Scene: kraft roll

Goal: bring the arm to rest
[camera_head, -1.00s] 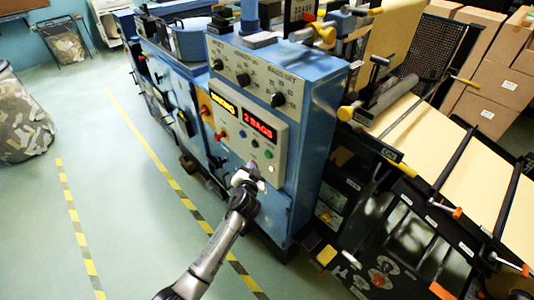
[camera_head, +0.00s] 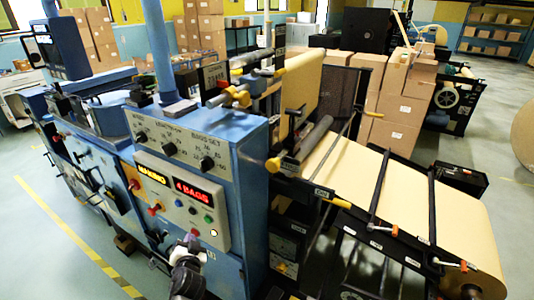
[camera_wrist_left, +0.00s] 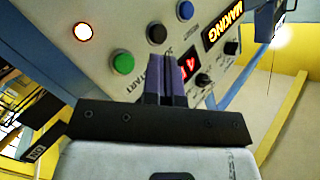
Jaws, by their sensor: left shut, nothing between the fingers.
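My left gripper (camera_head: 191,243) is in front of the lower part of the grey control panel (camera_head: 170,194) on the blue machine, below the buttons. In the left wrist view its two fingers (camera_wrist_left: 166,88) are shut together with nothing between them. A lit white button (camera_wrist_left: 83,32), a green button (camera_wrist_left: 123,64) and a black one (camera_wrist_left: 157,34) show beyond the fingers. I cannot tell from these views whether the fingertips touch the panel. The red display (camera_head: 198,192) reads 4 BAGS, and a yellow display (camera_head: 151,174) reads MAKING. My right gripper is out of view.
A kraft paper web (camera_head: 345,170) slopes down to a big roll (camera_head: 470,235) at the right. Yellow-ended levers (camera_head: 283,166) stick out beside the panel. Stacked cartons (camera_head: 400,100) stand behind. Open floor (camera_head: 50,255) lies at the left.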

